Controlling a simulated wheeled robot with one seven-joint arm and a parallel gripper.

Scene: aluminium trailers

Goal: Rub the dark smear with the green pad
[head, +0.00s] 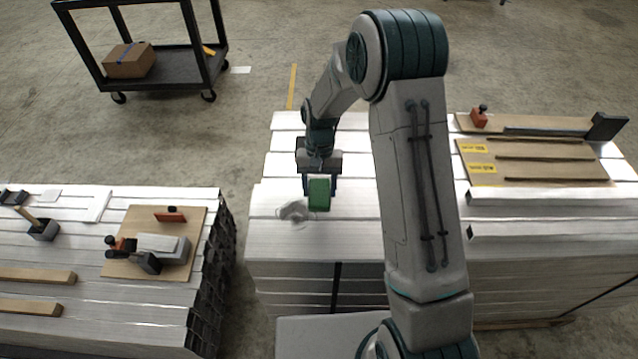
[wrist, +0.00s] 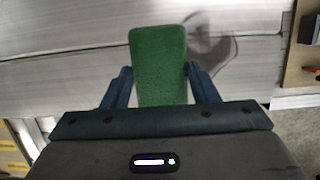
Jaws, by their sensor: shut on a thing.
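My gripper (head: 320,184) is shut on the green pad (head: 319,194), over the pale aluminium planks (head: 275,240). The pad also shows in the wrist view (wrist: 158,60), between the two blue fingers of my gripper (wrist: 158,85). The smear (head: 293,211) is a grey, swirled mark on the planks, just left of the pad in the head view. In the wrist view the smear (wrist: 215,45) shows to the right of the pad, partly hidden by it and a finger. I cannot tell whether the pad touches the planks.
A wooden board with an orange-handled tool (head: 150,250) lies on the left stack. Boards with yellow labels (head: 474,148) and a red tool (head: 480,117) lie at right. A black cart (head: 165,72) holds a cardboard box (head: 129,61). Planks around the smear are clear.

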